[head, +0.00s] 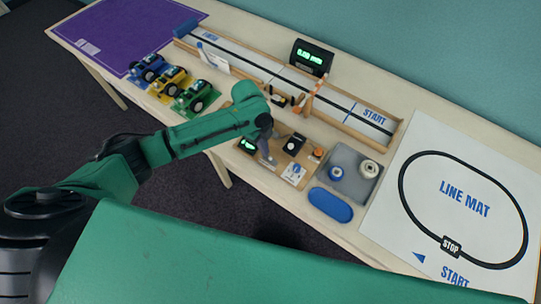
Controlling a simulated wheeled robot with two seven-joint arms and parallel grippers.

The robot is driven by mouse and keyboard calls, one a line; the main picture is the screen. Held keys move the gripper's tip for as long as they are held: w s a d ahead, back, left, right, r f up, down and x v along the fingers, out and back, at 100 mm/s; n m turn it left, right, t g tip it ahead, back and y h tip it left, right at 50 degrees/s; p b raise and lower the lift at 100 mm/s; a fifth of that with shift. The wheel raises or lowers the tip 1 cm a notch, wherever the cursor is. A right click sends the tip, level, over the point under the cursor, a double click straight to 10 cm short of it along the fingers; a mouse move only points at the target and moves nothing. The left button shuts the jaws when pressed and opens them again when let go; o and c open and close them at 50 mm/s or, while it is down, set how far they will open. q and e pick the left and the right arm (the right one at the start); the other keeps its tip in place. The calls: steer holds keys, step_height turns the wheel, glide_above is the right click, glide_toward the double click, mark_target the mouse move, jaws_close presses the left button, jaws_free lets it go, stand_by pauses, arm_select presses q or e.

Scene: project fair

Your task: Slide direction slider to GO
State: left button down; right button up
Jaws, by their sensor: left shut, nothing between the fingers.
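A small wooden control board (281,162) lies near the table's front edge. It carries a small green-lit display (248,145), a black block (294,143), an orange knob (317,153) and a white card with blue marks (293,172). I cannot make out the direction slider or a GO label at this size. My left gripper (270,158) points down at the left-middle part of the board, shut and empty. The gripper and wrist hide part of the board. Whether the fingertips touch anything is unclear. My right gripper is not in view.
Behind the board is a wooden track (345,118) with a timer display (312,57). Toy cars (192,98) stand left. A grey tray (345,186) with round items and a blue oval pad (330,204) lie right, before the line mat (465,200).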

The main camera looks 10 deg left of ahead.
arm_select(q)
steer(key=shift+f, duration=0.15)
steer(key=shift+f+b, duration=0.65)
steer(key=shift+f, duration=0.3)
steer(key=shift+r+p, duration=0.25)
steer(key=shift+p, duration=0.25)
